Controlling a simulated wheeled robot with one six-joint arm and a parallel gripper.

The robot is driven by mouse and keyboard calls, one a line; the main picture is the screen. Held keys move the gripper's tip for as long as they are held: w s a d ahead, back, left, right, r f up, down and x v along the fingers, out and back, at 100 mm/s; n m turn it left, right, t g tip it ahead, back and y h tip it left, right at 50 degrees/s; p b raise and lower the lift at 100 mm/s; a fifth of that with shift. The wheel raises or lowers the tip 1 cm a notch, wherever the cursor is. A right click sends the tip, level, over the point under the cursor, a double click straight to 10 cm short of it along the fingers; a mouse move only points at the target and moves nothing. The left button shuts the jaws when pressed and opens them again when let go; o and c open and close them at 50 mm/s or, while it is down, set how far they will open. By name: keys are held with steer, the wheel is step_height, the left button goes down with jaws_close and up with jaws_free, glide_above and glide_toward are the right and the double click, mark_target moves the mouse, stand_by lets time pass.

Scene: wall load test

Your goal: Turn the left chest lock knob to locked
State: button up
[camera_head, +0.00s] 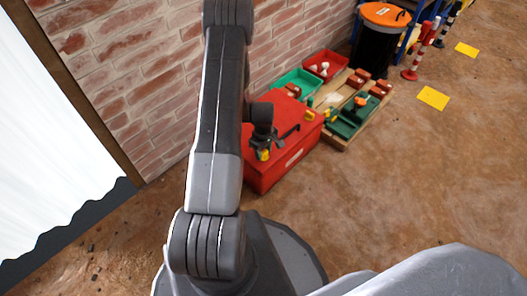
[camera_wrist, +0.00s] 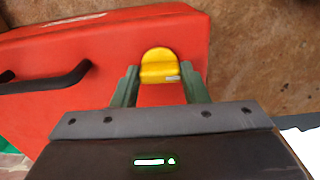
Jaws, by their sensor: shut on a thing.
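The red chest (camera_head: 268,174) stands on the floor by the brick wall, right of my arm in the head view. Its red lid (camera_wrist: 110,60) fills much of the wrist view. The yellow left lock knob (camera_wrist: 159,66) sits between the two fingers of my gripper (camera_wrist: 160,85), which are shut on it. In the head view the gripper (camera_head: 263,152) is small and partly hides that knob. A second yellow knob (camera_head: 309,115) is on the chest's right part. A black handle (camera_head: 290,131) lies between the knobs; it also shows in the wrist view (camera_wrist: 50,80).
Behind the chest are a green bin (camera_head: 298,82) and a red bin (camera_head: 326,65). A wooden pallet (camera_head: 345,130) with green and red items stands to its right. An orange-topped black drum (camera_head: 380,40) and red-white posts (camera_head: 417,55) stand farther back.

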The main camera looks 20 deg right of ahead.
mark_target(263, 152)
stand_by(0.4)
steer(key=o, duration=1)
steer(key=shift+r, duration=0.1)
step_height(263, 152, up, 14)
steer(key=p, duration=0.4)
steer(key=shift+f, duration=0.25)
step_height(263, 152, down, 14)
steer(key=b, duration=0.4)
steer(key=shift+r, duration=0.15)
steer(key=shift+r, duration=0.1)
